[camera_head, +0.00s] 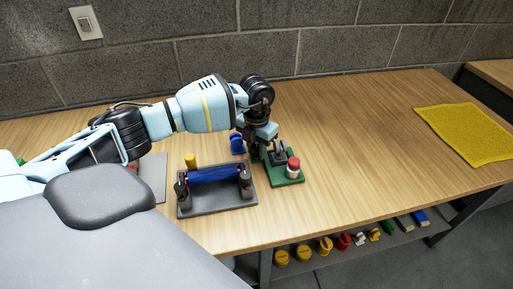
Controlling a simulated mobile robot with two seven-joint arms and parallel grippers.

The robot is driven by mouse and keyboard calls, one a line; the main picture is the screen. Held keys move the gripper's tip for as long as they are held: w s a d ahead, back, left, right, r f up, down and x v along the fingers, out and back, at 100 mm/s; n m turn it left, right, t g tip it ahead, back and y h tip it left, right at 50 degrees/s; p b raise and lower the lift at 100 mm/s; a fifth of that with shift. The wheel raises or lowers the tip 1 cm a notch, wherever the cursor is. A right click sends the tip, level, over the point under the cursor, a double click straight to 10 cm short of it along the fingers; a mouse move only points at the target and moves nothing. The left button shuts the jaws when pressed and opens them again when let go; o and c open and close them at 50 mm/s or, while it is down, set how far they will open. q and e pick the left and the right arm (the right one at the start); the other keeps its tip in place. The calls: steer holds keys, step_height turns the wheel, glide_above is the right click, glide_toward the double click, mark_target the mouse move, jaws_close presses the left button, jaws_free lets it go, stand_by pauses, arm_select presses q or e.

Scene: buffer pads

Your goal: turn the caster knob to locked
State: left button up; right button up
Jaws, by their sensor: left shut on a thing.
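A green base (286,181) stands on the wooden table near its front edge. A post with a red top and white band (293,168) stands on the base's right side. My left gripper (272,153) points down over the back left part of the base, beside this post and apart from it. It is shut on a small dark part there, which seems to be the caster knob; the fingers mostly hide it, and its turn angle cannot be read. My right gripper is out of view.
A grey fixture (218,204) with a blue roller (213,174) stands just left of the green base. A blue part (237,143) is behind it. A yellow mat (465,133) lies far right. Table between is clear. Several coloured items sit on a lower shelf (340,250).

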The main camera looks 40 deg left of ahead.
mark_target(257, 147)
arm_select(q)
steer(key=m, duration=0.8)
steer(key=shift+m, duration=0.3)
steer(key=m, duration=0.4)
steer(key=shift+m+b, duration=0.3)
steer(key=shift+b, duration=0.1)
steer(key=shift+o, duration=0.5)
steer(key=shift+m+b, duration=0.35)
steer(key=shift+m, duration=1.75)
steer(key=o, duration=0.9)
steer(key=shift+r, duration=3.9)
